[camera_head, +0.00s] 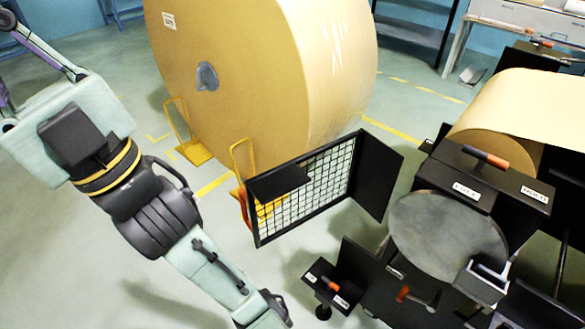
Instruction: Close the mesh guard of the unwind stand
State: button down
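The mesh guard (325,184) is a black frame with light wire mesh, near the middle of the head view. It is swung out to the left, away from the unwind stand (515,190). Its right end meets a solid black panel (376,174) at an angle. A black plate (279,181) covers part of its upper left mesh. An orange part (243,203), possibly a handle, shows at its left edge. The stand carries a kraft roll (495,118) and a grey disc (448,236). My arm crosses the left side and leaves the bottom edge; my gripper is not visible.
A huge kraft roll (240,80) stands behind the guard, with yellow chocks (195,153) at its foot. A black box with an orange-handled lever (332,287) stands below the guard. Pale floor (210,218) is open between my arm and the guard.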

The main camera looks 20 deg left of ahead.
aim_at(374, 170)
jog(key=i+j, duration=0.15)
jog(key=j, duration=0.25)
jog(key=i+j, duration=0.2)
jog(key=j, duration=0.15)
jog(key=i+j, duration=0.15)
jog(key=j, duration=0.25)
jog(key=i+j, duration=0.2)
jog(key=j, duration=0.2)
jog(key=i+j, duration=0.15)
jog(key=j, duration=0.2)
jog(key=i+j, duration=0.15)
jog(key=j, duration=0.25)
jog(key=j+z, duration=0.15)
jog(key=z, duration=0.2)
jog(key=i+j+z, duration=0.1)
jog(key=z, duration=0.25)
jog(key=j+z, duration=0.25)
jog(key=z, duration=0.7)
jog(key=k+j+u, duration=0.15)
jog(key=k+j, duration=0.15)
jog(key=k, duration=0.2)
jog(key=k+j+u, duration=0.15)
jog(key=k+j, duration=0.25)
jog(key=k, duration=0.1)
